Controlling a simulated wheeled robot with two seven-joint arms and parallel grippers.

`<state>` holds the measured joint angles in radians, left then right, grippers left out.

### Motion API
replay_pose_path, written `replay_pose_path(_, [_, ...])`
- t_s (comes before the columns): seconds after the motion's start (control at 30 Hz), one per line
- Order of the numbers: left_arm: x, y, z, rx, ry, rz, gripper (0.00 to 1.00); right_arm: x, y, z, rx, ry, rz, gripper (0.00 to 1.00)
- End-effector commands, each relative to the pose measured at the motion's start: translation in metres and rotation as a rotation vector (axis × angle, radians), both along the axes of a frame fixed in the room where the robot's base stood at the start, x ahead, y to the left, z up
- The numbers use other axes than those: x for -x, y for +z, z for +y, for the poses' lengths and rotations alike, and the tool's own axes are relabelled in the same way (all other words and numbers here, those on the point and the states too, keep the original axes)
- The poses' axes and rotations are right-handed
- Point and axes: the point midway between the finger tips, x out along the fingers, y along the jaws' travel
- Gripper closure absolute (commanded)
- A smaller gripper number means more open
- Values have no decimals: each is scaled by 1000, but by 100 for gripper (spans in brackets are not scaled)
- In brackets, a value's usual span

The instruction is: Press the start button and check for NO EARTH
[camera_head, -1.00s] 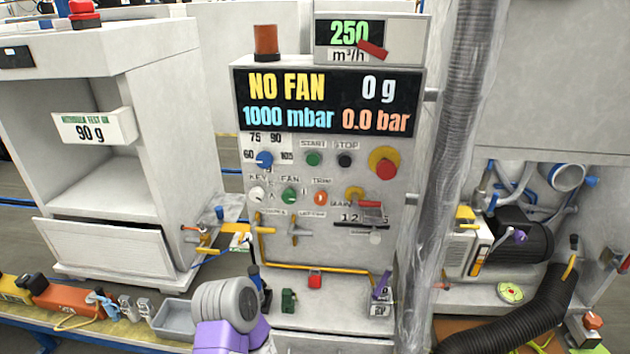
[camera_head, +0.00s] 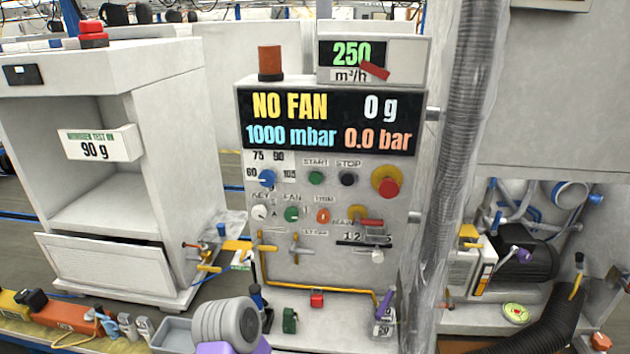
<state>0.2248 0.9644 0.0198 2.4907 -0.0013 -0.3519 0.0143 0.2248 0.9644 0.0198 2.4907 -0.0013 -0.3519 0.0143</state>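The grey control panel (camera_head: 340,215) stands upright in the middle. Its black display (camera_head: 328,121) reads NO FAN, 0 g, 1000 mbar and 0.0 bar; NO EARTH does not show on it. The green start button (camera_head: 316,178) sits under the START label, left of the black stop button (camera_head: 347,179). A red emergency knob (camera_head: 388,187) on a yellow ring is further right. A green fan switch (camera_head: 291,214) is below. Nothing touches the start button. Neither gripper's fingers can be made out.
A grey ribbed round part with purple below it shows at the bottom centre-left; I cannot tell what it is. A white cabinet (camera_head: 130,70) stands left. A ribbed hose (camera_head: 462,130) runs down right of the panel. A grey bin (camera_head: 172,335) and small tools line the front.

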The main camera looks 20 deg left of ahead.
Motion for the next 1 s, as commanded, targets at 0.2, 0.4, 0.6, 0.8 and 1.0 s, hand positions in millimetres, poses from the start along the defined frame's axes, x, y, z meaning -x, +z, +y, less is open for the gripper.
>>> replay_pose_path(0.2, [0, 0, 0, 0, 0, 0, 100, 0, 0, 0, 0, 0, 0, 100])
replay_pose_path(0.4, [0, 0, 0, 0, 0, 0, 100, 0, 0, 0, 0, 0, 0, 100])
replay_pose_path(0.6, [0, 0, 0, 0, 0, 0, 100, 0, 0, 0, 0, 0, 0, 100])
replay_pose_path(0.8, [0, 0, 0, 0, 0, 0, 100, 0, 0, 0, 0, 0, 0, 100])
replay_pose_path(1.0, [0, 0, 0, 0, 0, 0, 100, 0, 0, 0, 0, 0, 0, 100])
